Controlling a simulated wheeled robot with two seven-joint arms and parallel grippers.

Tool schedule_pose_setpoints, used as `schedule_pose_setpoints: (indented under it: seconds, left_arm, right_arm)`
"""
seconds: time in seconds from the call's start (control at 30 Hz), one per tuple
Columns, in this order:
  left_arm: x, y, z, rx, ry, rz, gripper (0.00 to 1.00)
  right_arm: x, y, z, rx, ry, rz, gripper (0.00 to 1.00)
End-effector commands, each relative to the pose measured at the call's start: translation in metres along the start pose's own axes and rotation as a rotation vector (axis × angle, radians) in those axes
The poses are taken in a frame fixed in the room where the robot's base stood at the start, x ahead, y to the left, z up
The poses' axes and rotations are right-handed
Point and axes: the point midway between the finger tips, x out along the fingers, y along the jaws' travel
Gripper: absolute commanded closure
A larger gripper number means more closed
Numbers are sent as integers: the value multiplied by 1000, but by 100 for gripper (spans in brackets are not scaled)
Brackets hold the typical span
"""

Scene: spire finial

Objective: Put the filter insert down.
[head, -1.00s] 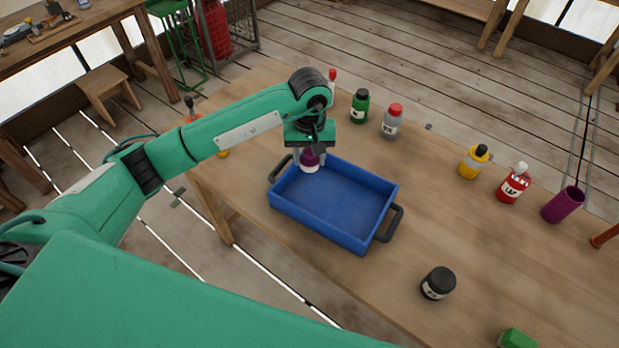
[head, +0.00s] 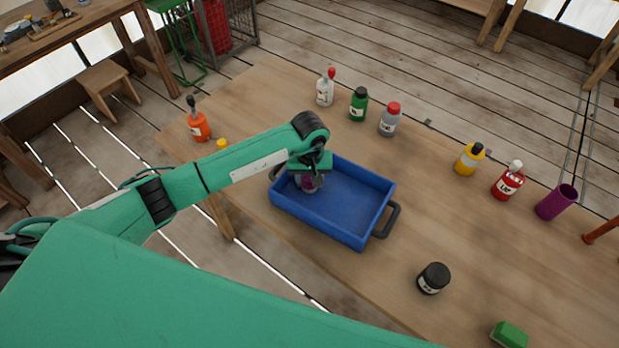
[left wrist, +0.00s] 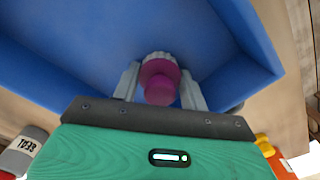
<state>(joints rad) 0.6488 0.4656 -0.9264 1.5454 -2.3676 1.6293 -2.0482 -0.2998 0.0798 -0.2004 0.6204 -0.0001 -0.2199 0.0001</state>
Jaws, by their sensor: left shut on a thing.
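The filter insert (left wrist: 160,68) is a purple knobbed piece with a pale ridged rim. My left gripper (head: 311,180) is shut on it, one finger on either side of the purple part in the left wrist view. In the head view the insert (head: 309,184) is partly hidden by my gripper. It is over the left end of the blue tray (head: 345,238), inside the outline of its walls. I cannot tell whether it touches the tray floor. My right gripper is not in view.
The tray's right part is empty, and its dark handle (head: 387,221) sticks out. Several bottles stand behind, including a green one (head: 358,104) and a grey one (head: 390,120). A black-lidded jar (head: 433,278) stands front right. An orange bottle (head: 199,124) stands at left.

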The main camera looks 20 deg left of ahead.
Motion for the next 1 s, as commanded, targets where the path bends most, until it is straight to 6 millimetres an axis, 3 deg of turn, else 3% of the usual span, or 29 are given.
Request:
schedule_pose_setpoints:
  seconds: [0.1,0.13,0.23,0.67,1.0]
  left_arm:
    - [4,0,0,0,1,-1,78]
    - [3,0,0,0,1,-1,54]
    - [2,0,0,0,1,0,35]
    - [-4,0,-1,0,2,1,34]
    - [-69,0,-2,1,6,1,34]
  right_arm:
    - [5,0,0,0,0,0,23]
    - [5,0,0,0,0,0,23]
    - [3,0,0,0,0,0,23]
    - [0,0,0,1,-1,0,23]
    - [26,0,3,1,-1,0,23]
